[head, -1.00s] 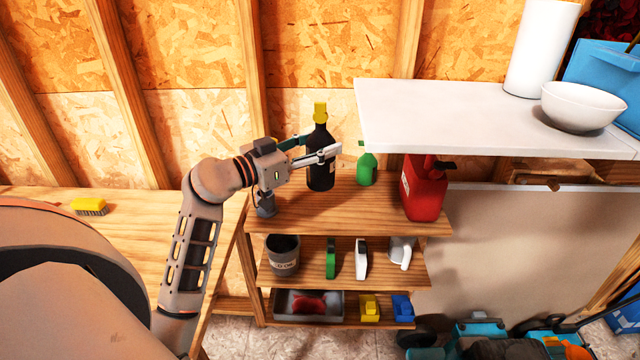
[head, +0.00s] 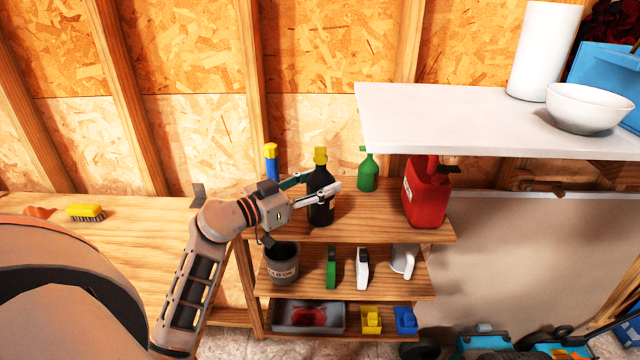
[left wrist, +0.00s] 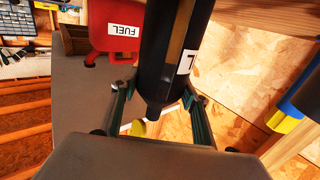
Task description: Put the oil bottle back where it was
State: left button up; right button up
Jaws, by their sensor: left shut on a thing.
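The oil bottle (head: 320,213) is black with a yellow cap and stands about upright over the top shelf (head: 385,222) of the wooden rack. My left gripper (head: 322,186) comes in from the left and is shut around its upper body. I cannot tell whether its base touches the shelf. In the left wrist view the bottle (left wrist: 175,55) shows inverted between the two fingers, with part of a white label and its yellow cap low in the picture. My right gripper is not in view.
A green bottle (head: 368,174) stands behind to the right, and a red fuel can (head: 426,196) at the shelf's right end. A blue and yellow container (head: 271,163) stands at the back left. A white countertop (head: 450,125) overhangs the right side. Lower shelves hold several items.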

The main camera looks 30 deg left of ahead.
pick_arm(q)
jog(key=o, duration=1.4)
jog(key=shift+f, duration=0.1)
jog(key=v, duration=1.2)
jog(key=shift+r, duration=0.3)
